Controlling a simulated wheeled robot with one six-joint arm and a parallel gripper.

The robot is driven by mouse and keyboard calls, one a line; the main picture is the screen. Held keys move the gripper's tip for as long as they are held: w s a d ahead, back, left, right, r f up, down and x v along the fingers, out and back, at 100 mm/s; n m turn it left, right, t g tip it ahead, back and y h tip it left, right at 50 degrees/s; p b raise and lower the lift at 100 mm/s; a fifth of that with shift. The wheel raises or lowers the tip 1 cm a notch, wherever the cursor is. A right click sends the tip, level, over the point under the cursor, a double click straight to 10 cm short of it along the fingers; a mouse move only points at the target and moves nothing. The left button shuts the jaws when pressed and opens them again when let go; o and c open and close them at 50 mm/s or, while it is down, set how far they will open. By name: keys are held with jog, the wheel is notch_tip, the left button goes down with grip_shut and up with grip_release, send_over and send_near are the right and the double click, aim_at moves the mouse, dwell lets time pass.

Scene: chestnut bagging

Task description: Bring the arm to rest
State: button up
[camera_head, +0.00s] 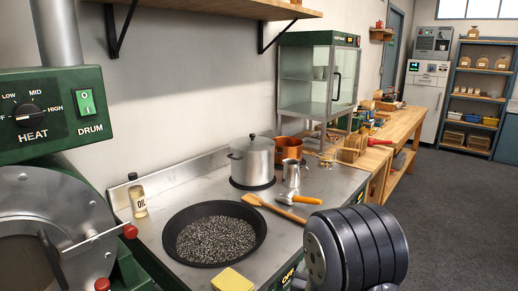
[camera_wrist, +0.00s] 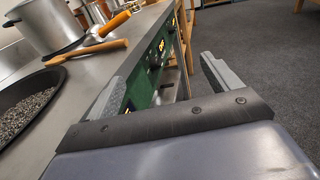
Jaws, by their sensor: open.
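My gripper (camera_wrist: 165,85) shows in the wrist view with its two grey fingers wide apart and nothing between them. It hangs in front of the counter's front edge, beside the green control panel, with the grey floor beyond. In the head view, a dark rounded part of my arm (camera_head: 356,248) stands at the lower right by the counter's front edge; my fingers are not visible there. A black pan (camera_head: 260,226) of dark grains lies on the steel counter (camera_head: 330,182) and also shows at the left of the wrist view (camera_wrist: 48,78).
A lidded pot (camera_head: 252,160), a metal jug (camera_head: 291,174), a wooden spoon (camera_head: 272,208), an orange-handled tool (camera_head: 300,199), an oil bottle (camera_head: 138,200) and a yellow block (camera_head: 232,281) are on the counter. A green drum machine (camera_head: 45,115) stands left. Open floor (camera_head: 450,215) lies right.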

jog(key=shift+s+a+f+n+t+y, duration=0.2)
jog(key=shift+a+f+n+t+y, duration=0.2)
jog(key=shift+f, duration=0.1)
